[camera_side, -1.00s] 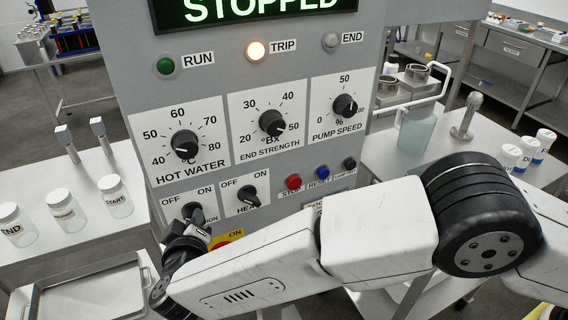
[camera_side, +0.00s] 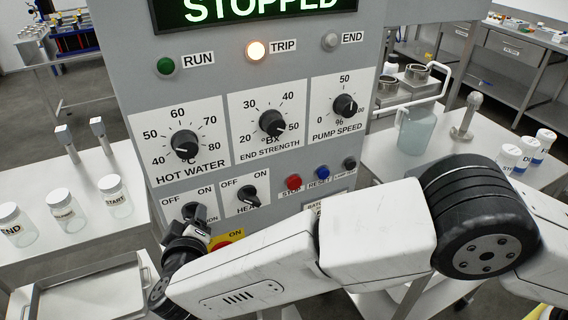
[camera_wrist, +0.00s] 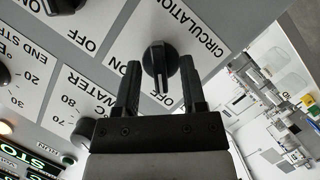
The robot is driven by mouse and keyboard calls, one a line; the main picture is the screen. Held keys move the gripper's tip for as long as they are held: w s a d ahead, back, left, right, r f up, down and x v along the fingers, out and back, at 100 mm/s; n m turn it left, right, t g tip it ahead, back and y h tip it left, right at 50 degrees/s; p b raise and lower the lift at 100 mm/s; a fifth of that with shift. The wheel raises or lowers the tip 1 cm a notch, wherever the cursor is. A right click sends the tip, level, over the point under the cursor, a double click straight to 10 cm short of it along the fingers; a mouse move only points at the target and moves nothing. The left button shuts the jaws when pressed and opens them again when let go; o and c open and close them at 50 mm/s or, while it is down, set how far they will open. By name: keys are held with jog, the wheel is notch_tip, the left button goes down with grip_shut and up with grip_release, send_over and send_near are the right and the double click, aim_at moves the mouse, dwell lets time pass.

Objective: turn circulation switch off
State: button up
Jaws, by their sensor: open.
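The circulation switch (camera_wrist: 160,62) is a black rotary knob on a white label plate on the grey panel. Its white pointer mark faces toward the bottom of the wrist view, on the side of the partly hidden OFF and ON lettering. My gripper (camera_wrist: 160,68) is open, with one finger on each side of the knob. I cannot tell whether either finger touches it. In the side view, my gripper (camera_side: 190,228) is at the lower left of the panel and covers part of the switch (camera_side: 194,211) and its label.
The heat switch (camera_side: 247,196) sits close to the right of the circulation switch. A red stop button (camera_side: 293,183) and a blue reset button (camera_side: 322,172) are further right. A yellow-plated red knob (camera_side: 224,240) lies just below. The trip lamp (camera_side: 257,50) is lit.

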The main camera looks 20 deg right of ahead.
jog(key=shift+s, duration=0.1)
jog(key=s+a+r, duration=0.1)
jog(key=s+r, duration=0.3)
jog(key=r, duration=0.4)
jog(key=shift+s+a+r, duration=0.15)
jog(key=shift+s+r, duration=0.05)
jog(key=shift+w, duration=0.15)
dwell(0.3)
